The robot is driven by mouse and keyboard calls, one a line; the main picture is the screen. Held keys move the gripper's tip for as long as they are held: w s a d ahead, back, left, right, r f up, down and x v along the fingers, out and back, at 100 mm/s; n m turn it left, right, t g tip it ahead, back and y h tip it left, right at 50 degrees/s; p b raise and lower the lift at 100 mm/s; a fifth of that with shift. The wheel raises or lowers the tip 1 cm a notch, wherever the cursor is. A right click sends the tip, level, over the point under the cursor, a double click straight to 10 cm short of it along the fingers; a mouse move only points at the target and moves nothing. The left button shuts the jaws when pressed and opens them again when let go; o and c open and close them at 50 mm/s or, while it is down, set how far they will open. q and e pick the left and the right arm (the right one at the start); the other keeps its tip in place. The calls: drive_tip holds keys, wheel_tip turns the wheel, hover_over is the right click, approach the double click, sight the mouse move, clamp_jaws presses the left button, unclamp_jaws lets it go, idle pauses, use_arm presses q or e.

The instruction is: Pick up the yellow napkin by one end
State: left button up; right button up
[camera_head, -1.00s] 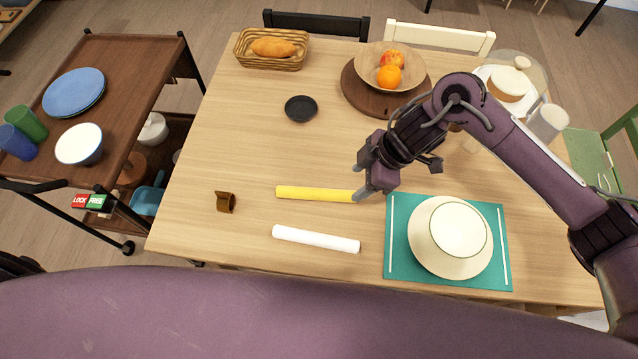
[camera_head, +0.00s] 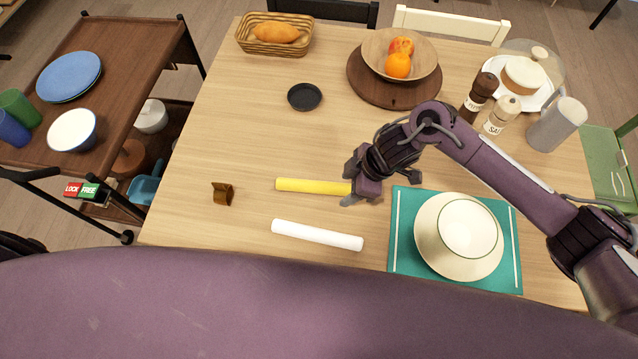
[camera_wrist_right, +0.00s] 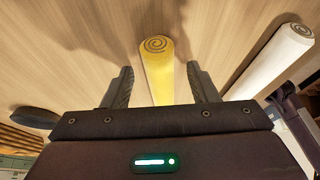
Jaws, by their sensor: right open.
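The yellow napkin (camera_head: 312,187) is rolled into a tube and lies on the wooden table. My right gripper (camera_head: 348,188) is at its right end. In the right wrist view, the napkin (camera_wrist_right: 157,70) lies between the two open fingers (camera_wrist_right: 160,85), with a gap on each side and its spiral end showing. The fingers are not closed on it. My left gripper is not in view.
A white rolled napkin (camera_head: 317,235) lies in front of the yellow one. A brown napkin ring (camera_head: 222,193) stands to the left. A teal placemat (camera_head: 405,262) with a plate and bowl (camera_head: 467,228) is to the right. A black dish (camera_head: 304,96) sits farther back.

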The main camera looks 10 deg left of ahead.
drive_tip(key=shift+f, duration=0.1)
drive_tip(key=c, duration=1.1)
drive_tip(key=shift+o, duration=0.2)
